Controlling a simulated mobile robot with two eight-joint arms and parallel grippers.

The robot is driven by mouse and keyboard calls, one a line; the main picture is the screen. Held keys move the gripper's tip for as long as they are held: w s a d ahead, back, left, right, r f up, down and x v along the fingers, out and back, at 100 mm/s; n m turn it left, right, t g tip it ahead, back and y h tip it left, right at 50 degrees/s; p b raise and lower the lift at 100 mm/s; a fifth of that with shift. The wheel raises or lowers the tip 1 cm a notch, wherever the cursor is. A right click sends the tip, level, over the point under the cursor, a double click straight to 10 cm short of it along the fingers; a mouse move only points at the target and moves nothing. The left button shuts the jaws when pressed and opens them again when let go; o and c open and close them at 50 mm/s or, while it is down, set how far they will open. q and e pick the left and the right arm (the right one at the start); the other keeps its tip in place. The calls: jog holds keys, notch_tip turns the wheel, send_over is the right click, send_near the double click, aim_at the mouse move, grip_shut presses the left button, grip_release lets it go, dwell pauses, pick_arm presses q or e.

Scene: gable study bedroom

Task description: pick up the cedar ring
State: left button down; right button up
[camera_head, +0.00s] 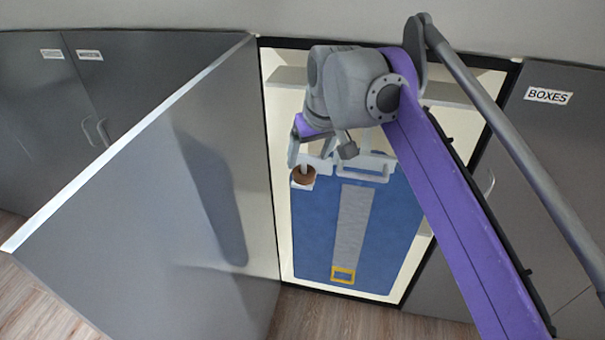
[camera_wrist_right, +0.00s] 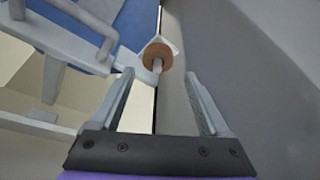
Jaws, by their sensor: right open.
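The cedar ring (camera_head: 303,178) is a small brown ring inside the open cabinet, near its left side. It sits around a pale peg on a white block. In the right wrist view the ring (camera_wrist_right: 158,50) lies just beyond the fingertips, roughly centred between them. My right gripper (camera_head: 318,152) reaches into the cabinet, close to the ring. In the wrist view its two fingers (camera_wrist_right: 160,76) are apart with nothing between them, short of the ring. The arm hides part of the cabinet's upper inside. My left gripper is out of view.
The grey cabinet door (camera_head: 170,210) stands open on the left, close to the gripper. A blue panel (camera_head: 315,235) with a grey strip and a yellow frame (camera_head: 343,275) fills the lower cabinet. A white handle-like bar (camera_head: 362,165) is right of the ring. A BOXES door (camera_head: 545,130) is at right.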

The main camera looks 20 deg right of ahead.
aim_at(306, 174)
jog(key=x, duration=0.3)
jog(key=b+x, duration=0.1)
jog(key=x, duration=0.2)
jog(key=shift+s+d+f, duration=0.1)
jog(key=shift+d+f, duration=0.05)
jog(key=shift+f, duration=0.25)
jog(key=shift+c, duration=0.2)
jog(key=shift+r, duration=0.1)
jog(key=c, duration=1.1)
